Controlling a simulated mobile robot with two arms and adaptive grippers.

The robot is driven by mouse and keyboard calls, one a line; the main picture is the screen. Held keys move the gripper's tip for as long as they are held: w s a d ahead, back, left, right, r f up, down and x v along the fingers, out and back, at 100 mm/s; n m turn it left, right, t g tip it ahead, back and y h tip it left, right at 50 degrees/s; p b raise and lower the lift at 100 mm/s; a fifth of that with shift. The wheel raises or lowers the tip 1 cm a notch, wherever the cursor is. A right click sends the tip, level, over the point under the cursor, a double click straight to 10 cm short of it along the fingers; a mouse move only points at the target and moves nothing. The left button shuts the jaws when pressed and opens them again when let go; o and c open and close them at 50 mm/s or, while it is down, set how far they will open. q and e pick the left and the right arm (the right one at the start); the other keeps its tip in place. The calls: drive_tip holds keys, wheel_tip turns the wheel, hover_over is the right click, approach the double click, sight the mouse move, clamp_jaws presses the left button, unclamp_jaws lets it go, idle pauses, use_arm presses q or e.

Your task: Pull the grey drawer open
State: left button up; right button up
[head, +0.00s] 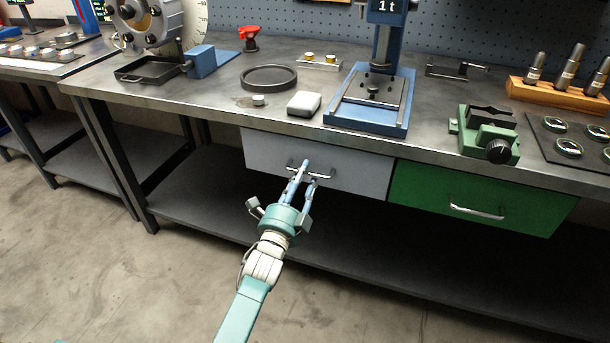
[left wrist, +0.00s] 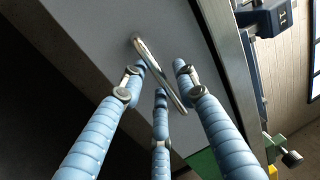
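The grey drawer (head: 350,172) hangs under the bench top, with its front about level with the green drawer's front. Its metal bar handle (left wrist: 152,62) runs diagonally in the left wrist view. My left gripper (head: 308,168) is at this handle, reaching up from below in the head view. In the left wrist view, two fingers are on one side of the bar and one finger on the other. The fingers look spread, with gaps between the tips; firm contact is not visible. My right gripper is in neither view.
A green drawer (head: 432,196) with its own handle is to the right. A lower shelf (head: 200,205) runs underneath; the floor in front is clear.

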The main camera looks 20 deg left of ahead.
use_arm(q)
drive_tip(key=shift+w+r, duration=0.1)
drive_tip(key=shift+w, duration=0.3)
drive_tip(key=shift+c, duration=0.5)
clamp_jaws()
drive_tip(key=shift+s, duration=0.1)
